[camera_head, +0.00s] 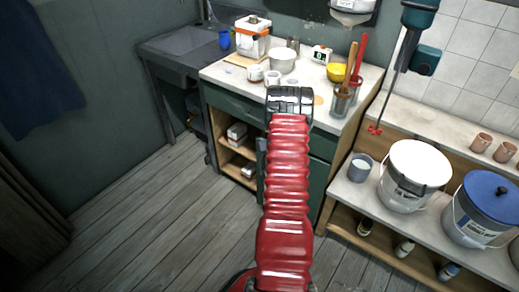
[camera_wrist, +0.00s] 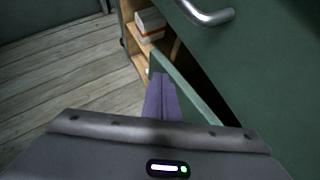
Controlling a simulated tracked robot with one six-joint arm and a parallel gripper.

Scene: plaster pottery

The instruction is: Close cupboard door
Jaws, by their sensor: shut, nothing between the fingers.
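The green cupboard door (camera_wrist: 188,88) stands ajar. In the wrist view its pale top edge runs slantwise, with a dark gap between it and the green front at the right. In the head view only a narrow strip of the door (camera_head: 261,165) shows beside my arm. My gripper (camera_wrist: 162,82) is shut and empty, its fingertips close to the left side of the door edge. I cannot tell whether they touch it. In the head view my red-sleeved arm hides the gripper and most of the cupboard front (camera_head: 234,105).
A metal handle (camera_wrist: 208,13) juts from the green front above. Open shelves with boxes (camera_head: 237,133) are left of the door. The worktop (camera_head: 225,78) carries pots and tools. A low shelf unit with buckets (camera_head: 413,172) stands right. The wooden floor (camera_head: 150,210) at left is clear.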

